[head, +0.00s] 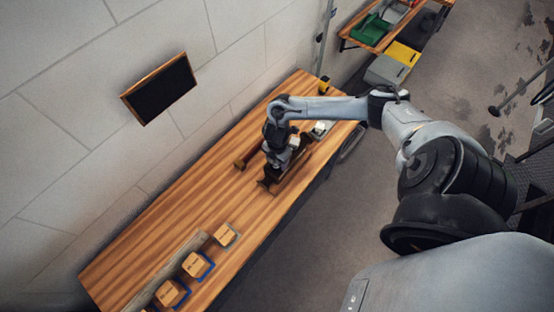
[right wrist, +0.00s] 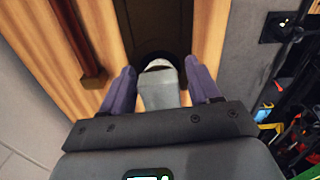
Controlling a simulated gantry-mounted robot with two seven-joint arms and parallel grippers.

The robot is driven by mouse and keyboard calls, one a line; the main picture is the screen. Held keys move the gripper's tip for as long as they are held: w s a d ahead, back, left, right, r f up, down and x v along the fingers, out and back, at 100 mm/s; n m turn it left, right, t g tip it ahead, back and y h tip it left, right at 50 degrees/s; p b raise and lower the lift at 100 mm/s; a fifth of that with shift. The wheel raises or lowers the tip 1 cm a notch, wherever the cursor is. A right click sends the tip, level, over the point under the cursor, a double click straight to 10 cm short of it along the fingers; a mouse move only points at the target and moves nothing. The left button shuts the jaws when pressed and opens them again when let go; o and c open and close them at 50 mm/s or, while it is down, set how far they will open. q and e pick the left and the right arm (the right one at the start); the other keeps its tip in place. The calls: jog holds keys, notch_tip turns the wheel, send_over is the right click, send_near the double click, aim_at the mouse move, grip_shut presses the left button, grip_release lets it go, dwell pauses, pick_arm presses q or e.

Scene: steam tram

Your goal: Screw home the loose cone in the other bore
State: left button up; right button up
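My right gripper (head: 284,150) reaches down over a dark brown block (head: 270,184) on the wooden bench. In the right wrist view, its two purple-grey fingers (right wrist: 161,80) stand on either side of a pale grey piece (right wrist: 160,92), perhaps the loose cone. A narrow gap shows beside the piece, mainly on its right. A dark rounded opening or rim lies just behind the piece, at the brown block (right wrist: 155,22). I cannot tell how deep the piece sits. The other bore is not clear to see. My left gripper is not in view.
The bench (head: 180,210) is clear at left of the block, apart from a brown bar (head: 245,161) alongside. Small wooden blocks (head: 195,264) stand at the near end. A white item (head: 321,128) and a yellow item (head: 323,85) lie beyond. The wall runs behind.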

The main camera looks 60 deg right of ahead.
jog(key=c, duration=1)
jog(key=shift+r+m+p, duration=0.15)
jog(key=shift+m+p, duration=0.25)
jog(key=shift+p, duration=0.25)
jog(key=shift+s+m+p, duration=0.1)
jog(key=shift+m+p, duration=0.9)
jog(key=shift+p, duration=0.05)
jog(key=shift+m+p, duration=0.4)
jog(key=shift+p, duration=0.05)
